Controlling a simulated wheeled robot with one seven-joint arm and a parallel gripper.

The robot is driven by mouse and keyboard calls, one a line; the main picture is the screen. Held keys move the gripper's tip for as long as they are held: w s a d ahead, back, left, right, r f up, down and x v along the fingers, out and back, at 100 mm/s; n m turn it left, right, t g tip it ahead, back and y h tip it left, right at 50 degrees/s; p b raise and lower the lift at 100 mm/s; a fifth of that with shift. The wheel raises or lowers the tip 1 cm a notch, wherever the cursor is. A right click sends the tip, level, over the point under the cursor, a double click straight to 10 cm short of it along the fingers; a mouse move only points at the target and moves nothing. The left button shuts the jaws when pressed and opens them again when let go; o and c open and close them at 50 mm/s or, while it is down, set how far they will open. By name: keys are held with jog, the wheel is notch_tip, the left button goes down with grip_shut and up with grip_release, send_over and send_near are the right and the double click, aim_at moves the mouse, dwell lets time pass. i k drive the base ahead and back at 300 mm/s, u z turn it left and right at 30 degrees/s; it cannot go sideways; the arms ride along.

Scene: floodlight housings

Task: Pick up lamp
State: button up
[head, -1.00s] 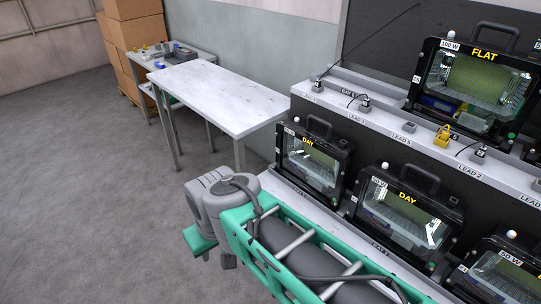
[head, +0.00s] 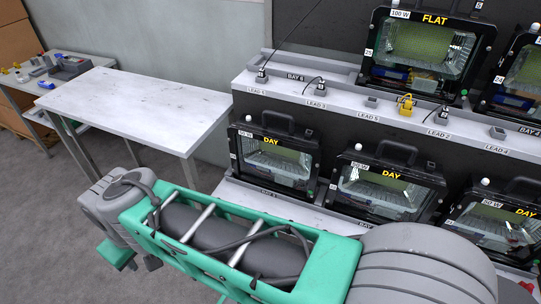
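Several floodlight lamps stand on a two-level rack. On the lower shelf are a left lamp (head: 276,160), a middle lamp (head: 388,188) and a right lamp (head: 493,226), all marked DAY. On the upper level a lamp marked FLAT (head: 424,52) stands upright, with another lamp (head: 515,75) cut by the right edge. My green and grey arm crosses in front of the lower shelf. Its grey end points left, away from the lamps. My gripper (head: 132,262) shows only partly below that end. Its fingers cannot be made out.
A bare white table (head: 135,103) stands left of the rack. Behind it at far left is a small bench (head: 70,68) with a grey tray and small items, near cardboard boxes (head: 18,35). Sockets and leads, one yellow plug (head: 406,105), line the upper ledge. Grey floor is open at lower left.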

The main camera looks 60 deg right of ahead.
aim_at(283, 159)
jog(key=z, duration=0.75)
jog(key=i, duration=1)
jog(key=z, duration=0.9)
